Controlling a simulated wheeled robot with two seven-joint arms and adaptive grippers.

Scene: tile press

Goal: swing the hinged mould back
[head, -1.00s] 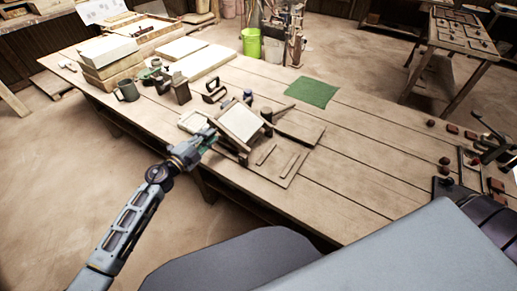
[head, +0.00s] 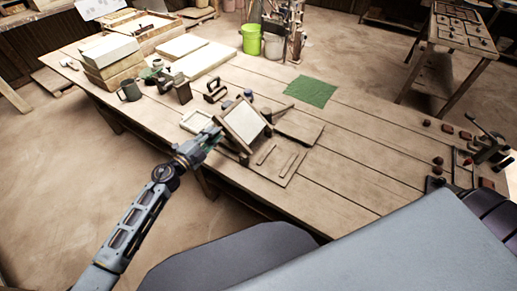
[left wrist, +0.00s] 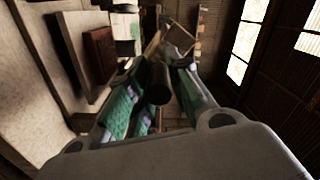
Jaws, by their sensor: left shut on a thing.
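The hinged mould (head: 243,121) is a wooden frame with a pale face, standing tilted up from its base on the bench. My left gripper (head: 213,136) is at the mould's near left edge in the head view. In the left wrist view, its green-padded fingers (left wrist: 153,95) are closed around a dark round handle (left wrist: 160,86). The joint between handle and mould is hard to make out. A flat wooden board with two strips (head: 279,163) lies just in front of the mould. My right gripper is not visible.
A pale open frame (head: 195,121) lies left of the mould. A green mat (head: 311,91) lies behind right.

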